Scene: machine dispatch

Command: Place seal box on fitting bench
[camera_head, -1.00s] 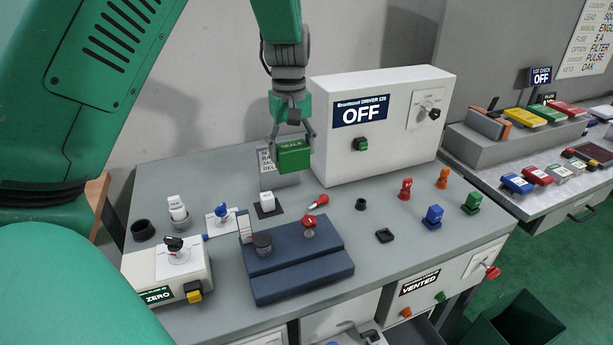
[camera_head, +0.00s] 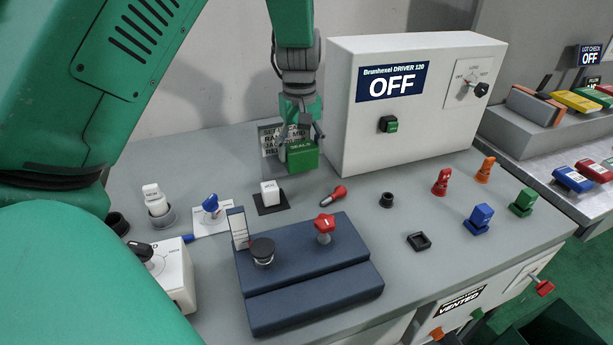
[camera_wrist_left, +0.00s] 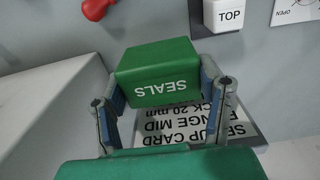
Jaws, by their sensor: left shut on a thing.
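The green seal box (camera_head: 303,157), marked SEALS, is between the fingers of my left gripper (camera_head: 301,135), which is shut on it. In the left wrist view the box (camera_wrist_left: 158,72) sits between both fingers (camera_wrist_left: 163,108). The box is at the back of the grey fitting bench (camera_head: 340,210), in front of the set-up card (camera_head: 271,140) and left of the white driver unit. I cannot tell whether its underside touches the bench top. My right gripper does not show.
The white driver unit (camera_head: 412,105), reading OFF, stands close to the right of the box. A white TOP block (camera_head: 270,193) on a black pad and a red-handled tool (camera_head: 334,196) lie in front. A dark blue fixture (camera_head: 310,272) fills the front middle.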

